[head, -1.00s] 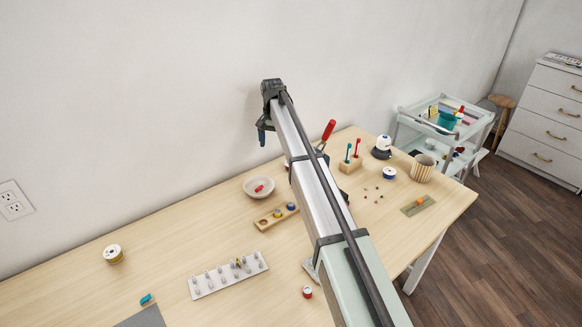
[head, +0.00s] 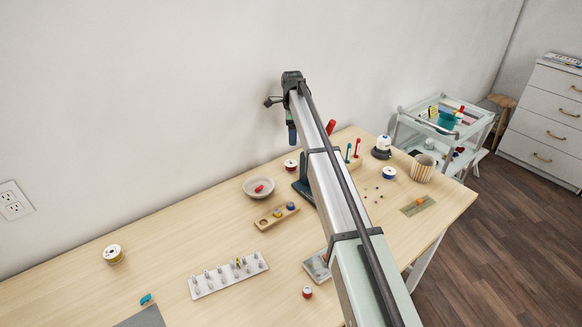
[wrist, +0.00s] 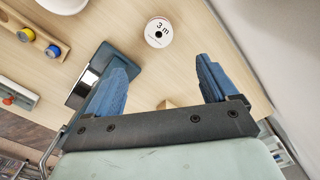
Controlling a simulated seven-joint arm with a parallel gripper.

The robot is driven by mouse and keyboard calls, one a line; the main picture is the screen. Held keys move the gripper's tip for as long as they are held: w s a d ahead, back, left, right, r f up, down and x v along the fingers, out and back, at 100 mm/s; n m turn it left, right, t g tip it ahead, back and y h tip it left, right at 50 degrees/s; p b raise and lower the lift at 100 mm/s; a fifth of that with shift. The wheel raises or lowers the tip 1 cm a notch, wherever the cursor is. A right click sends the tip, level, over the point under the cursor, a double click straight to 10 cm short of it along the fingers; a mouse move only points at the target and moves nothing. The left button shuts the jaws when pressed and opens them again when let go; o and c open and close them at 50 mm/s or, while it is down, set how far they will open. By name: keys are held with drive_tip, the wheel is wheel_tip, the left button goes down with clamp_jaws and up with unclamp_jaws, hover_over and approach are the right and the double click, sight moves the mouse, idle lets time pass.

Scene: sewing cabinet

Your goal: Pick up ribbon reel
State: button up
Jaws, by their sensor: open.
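A ribbon reel with a white face marked "3 m" (wrist: 158,32) lies flat on the table in the wrist view, just beyond the gap between my fingertips. In the head view a red-and-white reel (head: 291,165) near the bowl appears to be the same one. My gripper (wrist: 162,66) is open and empty, its two blue fingers spread apart. In the head view my gripper (head: 292,135) hangs above the back of the table, pointing down, apart from the reel.
A dark blue stand (wrist: 120,56) is close to the left finger in the wrist view. A bowl (head: 258,188), a wooden holder with spools (head: 268,220) and a peg board (head: 228,275) lie nearby. The wall rises behind the table. A ribbed cup (head: 423,168) stands right.

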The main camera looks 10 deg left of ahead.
drive_tip(key=m, duration=0.2)
hover_over(291, 162)
drive_tip(key=f, duration=0.8)
drive_tip(key=shift+s+d+f, duration=0.25)
drive_tip(key=shift+s, duration=0.05)
drive_tip(key=shift+s+a+f, duration=0.1)
drive_tip(key=shift+f, duration=1.25)
drive_tip(key=shift+a+f, duration=0.1)
drive_tip(key=shift+f, duration=1.25)
drive_tip(key=shift+c, duration=0.2)
drive_tip(key=c, duration=1.1)
